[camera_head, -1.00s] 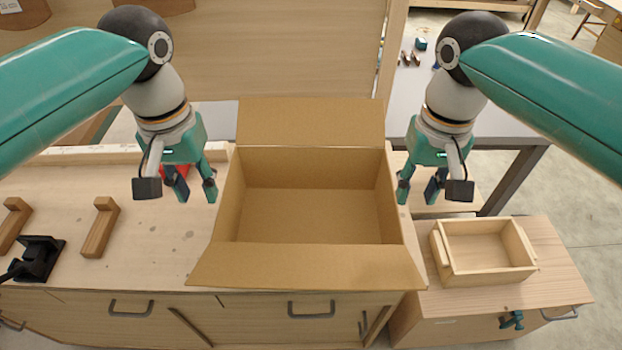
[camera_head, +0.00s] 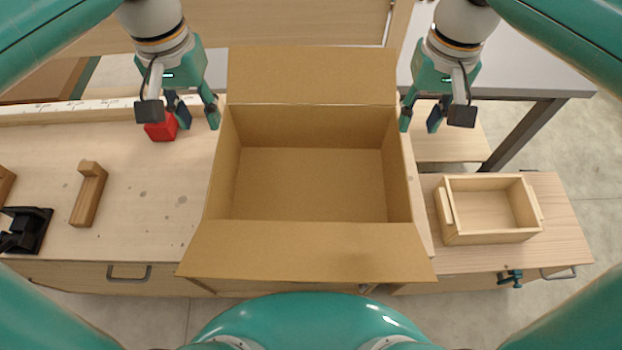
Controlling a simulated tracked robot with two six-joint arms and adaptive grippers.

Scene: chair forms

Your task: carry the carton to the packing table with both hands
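An open, empty brown carton (camera_head: 310,185) stands upright on the wooden workbench (camera_head: 150,190), with its far and near flaps folded outward. My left gripper (camera_head: 198,115) is open beside the carton's left wall, near its far corner. My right gripper (camera_head: 420,118) is open beside the right wall, near the far corner. No finger is clearly around a wall, and I cannot tell whether the inner fingertips touch it. I cannot tell for sure which surface is the packing table; a grey-topped table (camera_head: 520,75) stands at the back right.
A red block (camera_head: 161,128) lies by my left gripper. A wooden L-shaped piece (camera_head: 89,193) and a black clamp-like object (camera_head: 25,230) lie at left. A wooden box (camera_head: 490,210) sits on a low cabinet (camera_head: 555,230) at right. Floor shows at far right.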

